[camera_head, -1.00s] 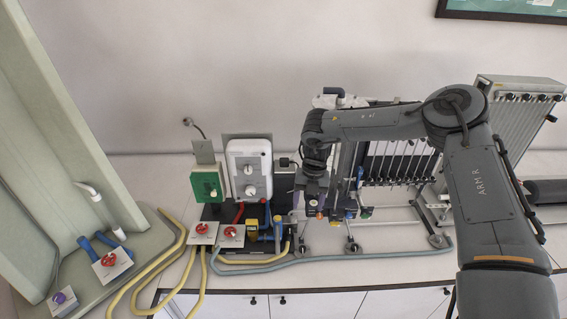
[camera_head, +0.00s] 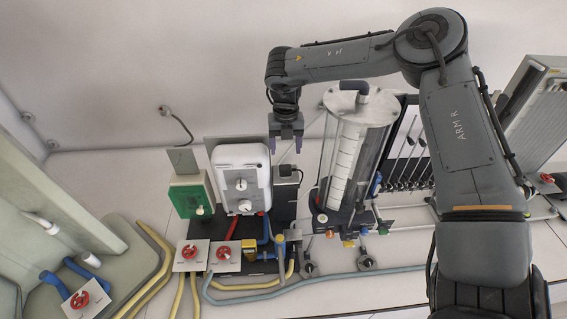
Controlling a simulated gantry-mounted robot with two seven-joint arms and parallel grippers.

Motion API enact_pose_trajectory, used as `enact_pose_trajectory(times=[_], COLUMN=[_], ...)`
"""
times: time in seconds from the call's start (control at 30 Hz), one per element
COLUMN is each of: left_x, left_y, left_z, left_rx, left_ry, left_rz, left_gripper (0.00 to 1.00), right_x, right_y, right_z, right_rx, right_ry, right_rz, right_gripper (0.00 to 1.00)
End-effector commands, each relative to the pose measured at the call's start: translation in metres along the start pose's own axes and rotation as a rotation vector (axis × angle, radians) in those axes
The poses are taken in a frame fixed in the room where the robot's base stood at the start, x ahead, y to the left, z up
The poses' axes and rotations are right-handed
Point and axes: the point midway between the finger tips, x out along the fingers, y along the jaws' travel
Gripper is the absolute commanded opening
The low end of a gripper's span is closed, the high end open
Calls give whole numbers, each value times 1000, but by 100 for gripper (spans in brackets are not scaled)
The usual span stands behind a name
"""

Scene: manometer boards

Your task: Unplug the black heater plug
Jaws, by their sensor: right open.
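The black plug (camera_head: 286,169) is a small dark block just right of the white heater box (camera_head: 240,180), with a thin dark cable beside it. My right gripper (camera_head: 286,148) points down just above the plug in the picture, open and empty, with purple pads on its fingers. I cannot tell how far it is in front of the plug, and the two look apart. My left gripper is not in view.
A clear cylinder tank (camera_head: 345,160) stands close to the right of the gripper. A green box (camera_head: 191,197), red-handled valves (camera_head: 189,251) and yellow hoses (camera_head: 146,285) are at the left. A loose cable (camera_head: 178,122) hangs from the wall.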

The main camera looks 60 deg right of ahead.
Motion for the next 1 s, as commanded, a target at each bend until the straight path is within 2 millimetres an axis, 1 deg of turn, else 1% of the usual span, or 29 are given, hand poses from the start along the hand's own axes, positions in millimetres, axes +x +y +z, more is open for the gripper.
enact_pose_trajectory(times=[0.37,0.57,0.77,1.0], left_x=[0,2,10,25], left_y=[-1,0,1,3], left_z=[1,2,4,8], left_rx=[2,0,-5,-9], left_ry=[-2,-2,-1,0], left_rz=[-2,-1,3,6], left_gripper=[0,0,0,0], right_x=[0,3,16,42], right_y=[0,0,0,0], right_z=[0,0,0,0], right_rx=[0,0,0,0], right_ry=[0,0,1,1], right_rz=[0,0,0,-1], right_gripper=[68,68,68,68])
